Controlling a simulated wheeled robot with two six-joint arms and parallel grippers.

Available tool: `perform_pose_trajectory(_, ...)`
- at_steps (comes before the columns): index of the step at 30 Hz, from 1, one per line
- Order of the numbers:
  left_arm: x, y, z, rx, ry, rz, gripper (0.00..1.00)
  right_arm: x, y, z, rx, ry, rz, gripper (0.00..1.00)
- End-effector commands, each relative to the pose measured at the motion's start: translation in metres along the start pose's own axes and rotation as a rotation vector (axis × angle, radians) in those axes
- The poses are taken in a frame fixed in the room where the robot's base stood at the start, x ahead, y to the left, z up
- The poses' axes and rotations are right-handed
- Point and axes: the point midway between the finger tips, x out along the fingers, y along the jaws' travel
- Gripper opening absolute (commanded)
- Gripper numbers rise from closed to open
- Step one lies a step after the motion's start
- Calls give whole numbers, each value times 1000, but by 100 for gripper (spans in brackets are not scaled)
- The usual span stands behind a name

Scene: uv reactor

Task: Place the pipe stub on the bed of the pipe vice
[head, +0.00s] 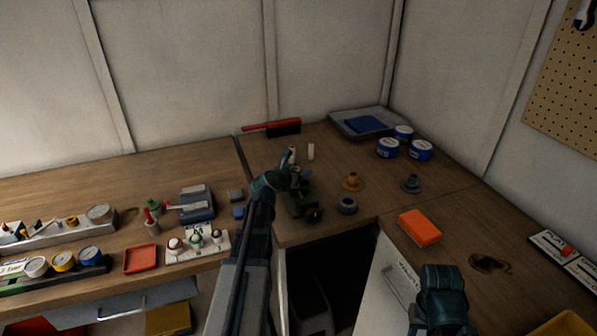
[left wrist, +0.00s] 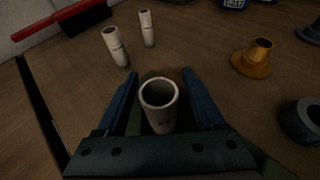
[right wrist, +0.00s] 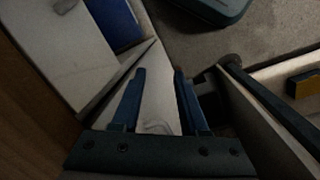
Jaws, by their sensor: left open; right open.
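A pale pipe stub (left wrist: 160,105) stands upright between the open fingers of my left gripper (head: 293,178), with a gap on each side. The dark green pipe vice (head: 301,207) is under and beside that gripper in the head view. The stub appears to stand on the vice, but its foot is hidden by the gripper. Two more pale stubs stand on the bench beyond, a nearer one (left wrist: 116,46) and a farther one (left wrist: 147,28). My right gripper (right wrist: 155,100) is open and empty, low by the bench's front edge.
A brass flanged fitting (head: 352,182), a dark ring (head: 347,205) and a grey flanged fitting (head: 411,184) stand right of the vice. A red-handled brush (head: 285,127) lies behind. An orange block (head: 419,228) lies near the right bench edge. A dark opening is below the vice.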

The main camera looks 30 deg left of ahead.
Motion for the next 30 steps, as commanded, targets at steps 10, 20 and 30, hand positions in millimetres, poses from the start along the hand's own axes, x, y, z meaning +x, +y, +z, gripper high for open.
perform_pose_trajectory(10, -76, -1, 2, -1, 0, 2, 70, -31, 3, 2, 0, 0, 0, 44)
perform_pose_trajectory(20, -115, -1, 0, -1, 0, 1, 70, -44, 4, 3, 0, 0, 0, 44)
perform_pose_trajectory(30, -118, 0, 0, 0, 0, 0, 70, -44, 4, 3, 0, 0, 0, 44)
